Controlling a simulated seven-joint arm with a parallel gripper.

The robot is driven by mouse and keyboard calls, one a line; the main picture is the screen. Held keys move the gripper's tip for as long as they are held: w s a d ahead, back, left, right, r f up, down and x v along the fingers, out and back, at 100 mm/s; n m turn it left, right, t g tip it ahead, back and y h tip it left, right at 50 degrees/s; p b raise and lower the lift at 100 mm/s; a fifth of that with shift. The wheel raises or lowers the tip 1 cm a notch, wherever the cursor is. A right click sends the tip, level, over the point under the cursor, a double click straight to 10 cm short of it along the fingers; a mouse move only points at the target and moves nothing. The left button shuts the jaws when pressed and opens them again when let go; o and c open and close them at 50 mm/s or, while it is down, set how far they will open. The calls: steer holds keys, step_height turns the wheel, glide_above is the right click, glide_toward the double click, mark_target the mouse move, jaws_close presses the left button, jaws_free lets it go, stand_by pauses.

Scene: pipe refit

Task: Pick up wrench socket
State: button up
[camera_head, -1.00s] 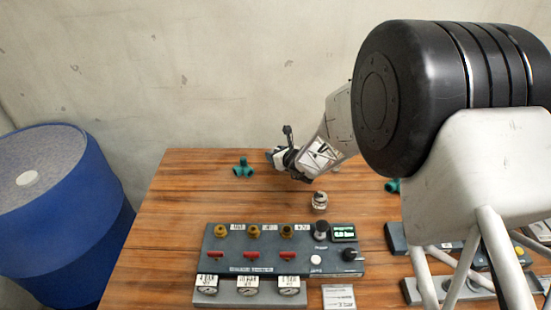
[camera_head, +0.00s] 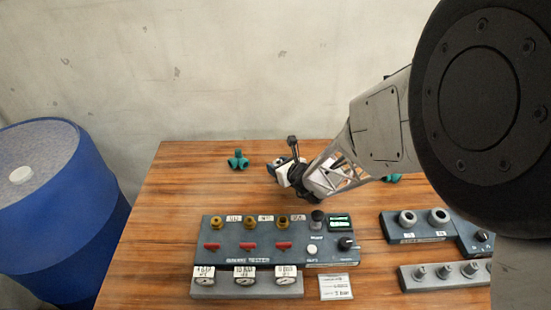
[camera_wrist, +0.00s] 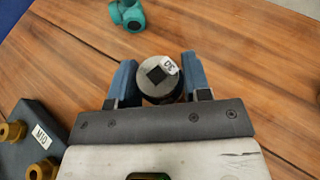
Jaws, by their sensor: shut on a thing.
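The wrench socket (camera_wrist: 150,90) is a round grey metal piece with a dark square hole and a small white label on its top. In the wrist view it stands between the two blue-padded fingers of my gripper (camera_wrist: 159,76), which is shut on it. In the head view my gripper (camera_head: 288,174) is low over the back middle of the table, and the socket is hidden behind the gripper and arm. I cannot tell whether the socket still touches the table.
A grey test panel (camera_head: 230,258) with brass fittings and red levers lies in front of my gripper. A green pipe fitting (camera_head: 238,160) lies to the left. Racks (camera_head: 392,232) with metal parts stand at right. A blue barrel (camera_head: 45,230) stands left of the table.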

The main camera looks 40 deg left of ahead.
steer(key=shift+s+d+r, duration=0.1)
steer(key=shift+s+d, duration=0.3)
steer(key=shift+d, duration=0.2)
steer(key=shift+s+d+r, duration=0.1)
steer(key=shift+s+d, duration=0.25)
steer(key=shift+d, duration=0.2)
